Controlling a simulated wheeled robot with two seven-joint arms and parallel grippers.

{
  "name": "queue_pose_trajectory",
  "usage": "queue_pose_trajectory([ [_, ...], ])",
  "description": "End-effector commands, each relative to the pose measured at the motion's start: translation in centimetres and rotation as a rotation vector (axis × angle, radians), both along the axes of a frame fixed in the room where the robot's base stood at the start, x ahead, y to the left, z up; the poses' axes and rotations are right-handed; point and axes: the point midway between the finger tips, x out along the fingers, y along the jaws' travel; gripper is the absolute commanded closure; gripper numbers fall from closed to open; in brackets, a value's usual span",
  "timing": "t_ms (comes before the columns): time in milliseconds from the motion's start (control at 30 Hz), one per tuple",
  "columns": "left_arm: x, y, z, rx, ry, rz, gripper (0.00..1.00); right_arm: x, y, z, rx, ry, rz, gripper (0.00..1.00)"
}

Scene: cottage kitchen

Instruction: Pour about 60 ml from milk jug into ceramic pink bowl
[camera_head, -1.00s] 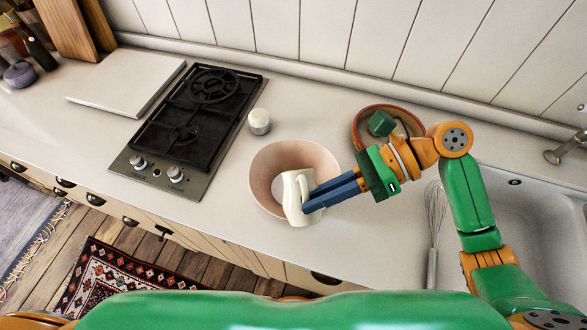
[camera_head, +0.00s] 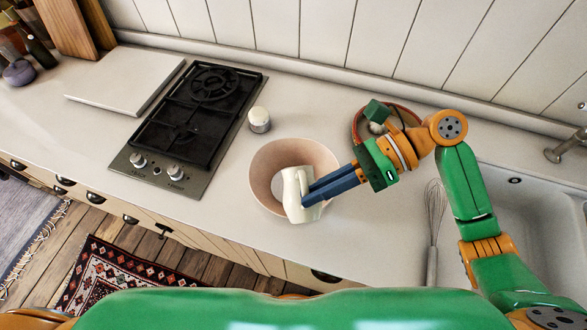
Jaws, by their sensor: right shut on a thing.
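The ceramic pink bowl (camera_head: 268,165) stands on the counter in the head view, right of the hob. The cream milk jug (camera_head: 300,207) is at the bowl's front right, in front of part of its rim, and appears tilted. My right gripper (camera_head: 308,194) is shut on the jug from its right side. A pale patch shows inside the bowl beside the jug; I cannot tell whether it is milk. No stream of milk can be made out. My left gripper is not in view.
A small white-topped jar (camera_head: 259,119) stands behind the bowl. The black gas hob (camera_head: 189,115) is to the left. A brown-rimmed round pan (camera_head: 358,122) lies behind my right arm. A whisk (camera_head: 433,225) lies beside the sink (camera_head: 520,215).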

Motion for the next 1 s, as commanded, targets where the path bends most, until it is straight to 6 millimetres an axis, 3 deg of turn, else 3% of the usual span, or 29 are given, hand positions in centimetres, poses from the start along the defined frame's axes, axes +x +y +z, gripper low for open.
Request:
queue_pose_trajectory([
  [1000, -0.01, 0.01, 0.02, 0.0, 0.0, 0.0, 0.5, 0.63, 0.13, -0.06, -0.013, 0.083, -0.001, 1.0],
])
